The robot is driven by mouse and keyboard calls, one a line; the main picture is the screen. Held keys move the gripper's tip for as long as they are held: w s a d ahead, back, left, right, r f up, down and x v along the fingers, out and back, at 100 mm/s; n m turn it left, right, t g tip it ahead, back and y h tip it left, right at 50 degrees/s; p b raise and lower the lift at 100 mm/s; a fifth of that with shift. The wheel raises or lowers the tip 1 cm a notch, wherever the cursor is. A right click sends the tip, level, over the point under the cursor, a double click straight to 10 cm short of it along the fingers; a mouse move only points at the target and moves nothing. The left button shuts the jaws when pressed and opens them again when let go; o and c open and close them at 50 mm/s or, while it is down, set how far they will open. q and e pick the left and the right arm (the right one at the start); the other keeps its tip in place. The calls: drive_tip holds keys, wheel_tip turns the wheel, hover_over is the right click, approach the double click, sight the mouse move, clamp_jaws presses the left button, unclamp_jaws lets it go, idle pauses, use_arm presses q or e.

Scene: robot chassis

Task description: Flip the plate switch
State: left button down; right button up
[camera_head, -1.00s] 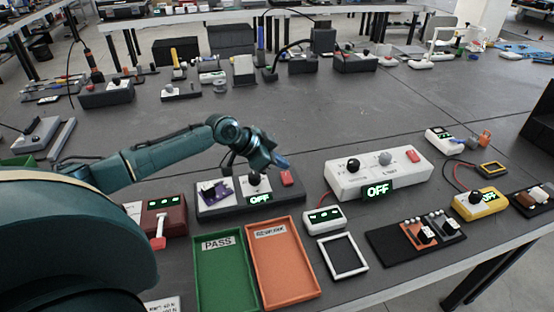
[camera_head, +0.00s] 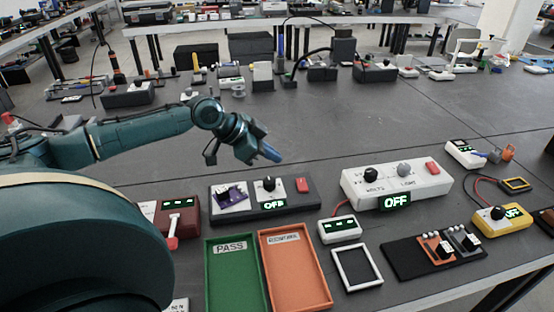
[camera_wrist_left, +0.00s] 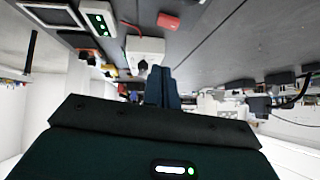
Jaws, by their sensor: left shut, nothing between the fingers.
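No part is clearly labelled as the plate switch. My left gripper (camera_head: 268,152) is shut and empty, above and behind this panel, touching nothing. Its blue fingers also show together in the left wrist view (camera_wrist_left: 162,87). My right gripper is out of view.
A maroon box (camera_head: 147,210) with a red-tipped lever stands left of the panel. A green PASS tray (camera_head: 216,280) and an orange tray (camera_head: 300,285) lie in front. A black board (camera_head: 415,262) with two modules is at right. The table behind is mostly clear.

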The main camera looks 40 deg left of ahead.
use_arm(q)
drive_tip(key=b, duration=0.2)
drive_tip(key=w+a+b, duration=0.1)
drive_tip(key=b, duration=0.1)
drive_tip(key=shift+r+y, duration=0.2)
drive_tip(key=shift+y, duration=0.1)
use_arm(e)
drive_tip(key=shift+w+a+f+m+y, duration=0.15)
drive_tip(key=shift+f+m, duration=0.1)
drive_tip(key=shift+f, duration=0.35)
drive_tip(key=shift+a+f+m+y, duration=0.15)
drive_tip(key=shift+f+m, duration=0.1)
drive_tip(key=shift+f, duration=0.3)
use_arm(q)
drive_tip(key=shift+d+f, duration=0.1)
hover_over(304, 179)
drive_tip(key=s, duration=0.3)
drive_tip(key=f, duration=0.7)
drive_tip(key=shift+w+a, duration=0.15)
drive_tip(key=shift+a, duration=0.1)
drive_tip(key=f, duration=0.2)
drive_tip(key=shift+a+f, duration=0.3)
drive_tip(key=shift+a, duration=0.05)
drive_tip(key=shift+w+a+f, duration=0.1)
drive_tip(key=shift+f, duration=0.4)
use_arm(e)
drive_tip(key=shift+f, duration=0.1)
